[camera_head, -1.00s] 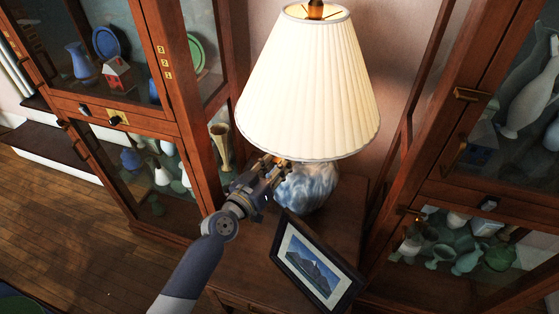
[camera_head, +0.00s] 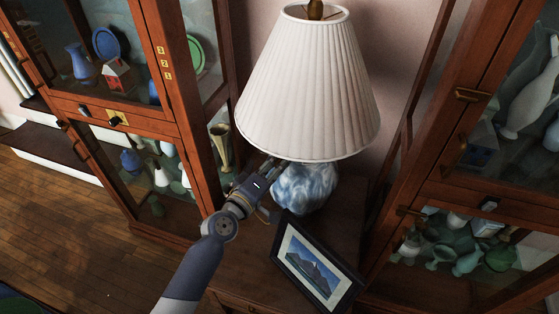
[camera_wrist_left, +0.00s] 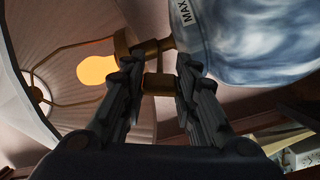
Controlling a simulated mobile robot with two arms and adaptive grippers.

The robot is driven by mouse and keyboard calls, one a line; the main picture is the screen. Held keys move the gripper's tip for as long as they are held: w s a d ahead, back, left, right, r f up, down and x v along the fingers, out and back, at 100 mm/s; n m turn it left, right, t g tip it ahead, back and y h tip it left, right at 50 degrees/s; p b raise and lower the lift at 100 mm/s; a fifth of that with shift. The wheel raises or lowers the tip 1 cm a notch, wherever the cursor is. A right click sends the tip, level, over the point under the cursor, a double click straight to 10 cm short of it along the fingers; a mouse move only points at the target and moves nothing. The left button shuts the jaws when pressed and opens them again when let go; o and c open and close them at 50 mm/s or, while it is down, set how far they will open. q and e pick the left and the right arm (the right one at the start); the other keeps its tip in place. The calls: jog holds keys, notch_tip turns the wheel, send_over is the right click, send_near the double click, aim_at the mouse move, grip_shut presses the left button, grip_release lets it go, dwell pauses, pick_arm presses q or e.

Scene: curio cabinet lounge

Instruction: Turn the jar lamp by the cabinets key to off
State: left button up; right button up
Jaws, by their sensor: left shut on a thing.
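The jar lamp has a pleated cream shade (camera_head: 308,90) and a blue-and-white marbled jar base (camera_head: 305,187). It stands on a small wooden table between two cabinets, and its shade looks unlit. My left gripper (camera_head: 270,168) reaches under the shade's lower left edge beside the jar. In the left wrist view, my left gripper (camera_wrist_left: 158,85) is shut on the brass key (camera_wrist_left: 158,84), below the brass socket (camera_wrist_left: 150,49). The orange bulb (camera_wrist_left: 97,69) shows inside the shade, and the jar (camera_wrist_left: 250,40) carries a "MAX" label. The head view hides the key. My right gripper is not in view.
A framed mountain picture (camera_head: 312,264) leans on the table (camera_head: 342,222) in front of the jar, close to my left arm. Glass-fronted cabinets stand at the left (camera_head: 178,90) and right (camera_head: 455,100), with vases inside. Open wooden floor (camera_head: 70,215) lies at lower left.

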pick_arm(q)
jog(key=n, duration=0.4)
jog(key=shift+n, duration=0.4)
dwell(0.4)
jog(key=o, duration=1.1)
jog(key=shift+c, duration=0.2)
jog(key=v, duration=1.2)
